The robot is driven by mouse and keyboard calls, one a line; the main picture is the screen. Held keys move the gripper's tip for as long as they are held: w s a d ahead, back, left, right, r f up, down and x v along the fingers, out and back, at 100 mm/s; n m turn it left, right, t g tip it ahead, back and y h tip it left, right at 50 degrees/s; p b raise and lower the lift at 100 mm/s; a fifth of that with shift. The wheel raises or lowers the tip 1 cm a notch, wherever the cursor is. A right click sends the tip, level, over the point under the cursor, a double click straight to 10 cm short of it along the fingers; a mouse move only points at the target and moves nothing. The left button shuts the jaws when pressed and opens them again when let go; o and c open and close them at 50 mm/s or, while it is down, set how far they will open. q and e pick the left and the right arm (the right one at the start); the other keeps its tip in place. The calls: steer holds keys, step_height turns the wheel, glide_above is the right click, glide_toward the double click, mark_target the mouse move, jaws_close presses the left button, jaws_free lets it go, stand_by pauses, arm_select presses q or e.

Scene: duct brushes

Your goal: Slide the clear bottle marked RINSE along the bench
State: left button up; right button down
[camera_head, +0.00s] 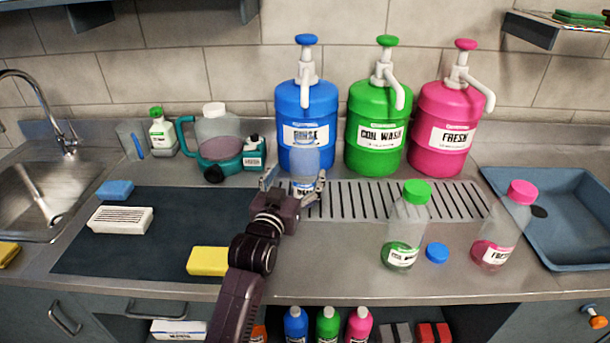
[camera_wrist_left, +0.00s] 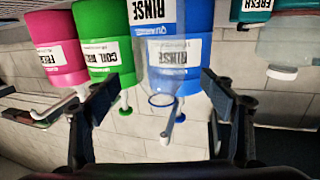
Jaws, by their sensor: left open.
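The clear bottle marked RINSE (camera_head: 305,160) stands on the bench (camera_head: 330,262) in front of the big blue RINSE jug (camera_head: 308,105). My left gripper (camera_head: 295,183) is open, with a finger to either side of the bottle; its lower part is partly hidden by the gripper. In the left wrist view, which is upside down, the bottle (camera_wrist_left: 172,82) shows an uncapped mouth and a RINSE label between the open fingers of my left gripper (camera_wrist_left: 158,97). I cannot tell whether either finger touches it. My right gripper is not in view.
A slotted drain strip (camera_head: 400,198) lies right of the bottle. Green-capped (camera_head: 408,225) and pink-capped (camera_head: 505,225) bottles and a loose blue cap (camera_head: 437,253) stand nearer the front right. Green (camera_head: 375,130) and pink (camera_head: 443,130) jugs line the back. A dark mat (camera_head: 150,235) lies left.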

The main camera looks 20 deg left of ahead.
mark_target(301, 163)
arm_select(q)
steer(key=shift+w+r, duration=0.1)
steer(key=shift+w, duration=0.1)
steer(key=shift+s+r, duration=0.1)
steer(key=shift+r, duration=0.3)
steer(key=w, duration=0.3)
steer(key=shift+r+p, duration=0.15)
steer(key=shift+p, duration=0.15)
steer(key=shift+w+f, duration=0.2)
steer(key=shift+w, duration=1.7)
steer(key=c, duration=0.5)
steer(key=shift+c, duration=1.1)
steer(key=c, duration=0.5)
steer(key=shift+c, duration=0.7)
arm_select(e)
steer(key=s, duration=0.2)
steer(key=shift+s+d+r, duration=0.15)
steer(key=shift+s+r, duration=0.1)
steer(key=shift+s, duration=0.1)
